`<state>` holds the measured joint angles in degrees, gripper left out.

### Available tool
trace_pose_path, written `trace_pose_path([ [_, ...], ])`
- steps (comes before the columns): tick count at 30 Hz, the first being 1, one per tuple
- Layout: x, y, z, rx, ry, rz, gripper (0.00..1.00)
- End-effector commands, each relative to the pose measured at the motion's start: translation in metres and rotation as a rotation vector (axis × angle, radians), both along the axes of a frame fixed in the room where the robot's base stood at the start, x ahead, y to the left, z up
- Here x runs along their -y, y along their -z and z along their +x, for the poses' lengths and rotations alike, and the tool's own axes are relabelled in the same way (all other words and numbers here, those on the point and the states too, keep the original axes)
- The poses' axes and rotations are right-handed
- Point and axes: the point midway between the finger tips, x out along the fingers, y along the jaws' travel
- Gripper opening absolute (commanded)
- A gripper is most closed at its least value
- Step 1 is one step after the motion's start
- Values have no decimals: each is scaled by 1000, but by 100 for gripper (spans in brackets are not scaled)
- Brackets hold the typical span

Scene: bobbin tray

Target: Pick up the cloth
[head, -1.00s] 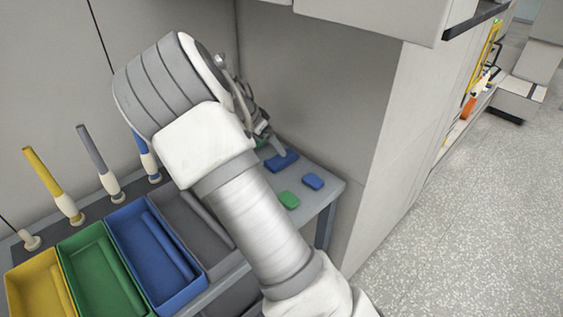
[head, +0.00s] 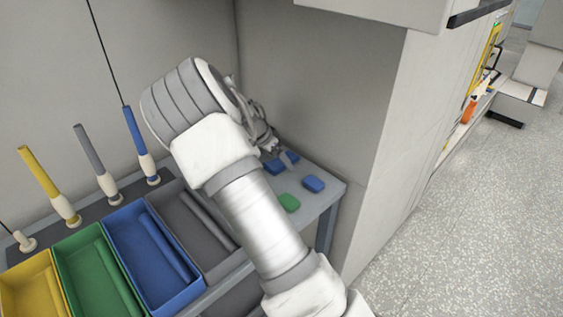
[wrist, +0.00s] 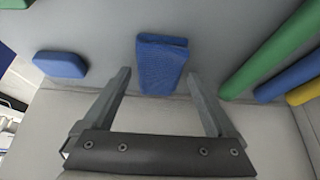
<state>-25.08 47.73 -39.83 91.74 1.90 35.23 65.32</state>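The cloth (wrist: 162,64) is a blue, folded piece with a ribbed weave, lying on the grey bench top. In the wrist view it lies between the two fingers of my gripper (wrist: 158,76), with a gap on each side. The fingers are open and hold nothing. In the head view the cloth (head: 273,167) is partly hidden behind my gripper (head: 284,157), which is low over the bench's back area. I cannot tell the exact height of the fingertips above it.
A smooth blue block (wrist: 60,65) lies left of the cloth in the wrist view. A green block (head: 289,202) is nearer the bench front. Coloured trays (head: 150,255) and upright handles (head: 97,160) stand at left. A wall panel (head: 370,130) closes the right side.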

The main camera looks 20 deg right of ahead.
Motion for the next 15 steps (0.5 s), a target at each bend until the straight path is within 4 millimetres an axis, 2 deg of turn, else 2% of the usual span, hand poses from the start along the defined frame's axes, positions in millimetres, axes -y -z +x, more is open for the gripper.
trace_pose_path([
  [1, 0, 0, 0, 0, 0, 0, 80],
  [12, 0, 0, 0, 0, 0, 0, 16],
  [15, 0, 0, 0, 0, 0, 0, 16],
])
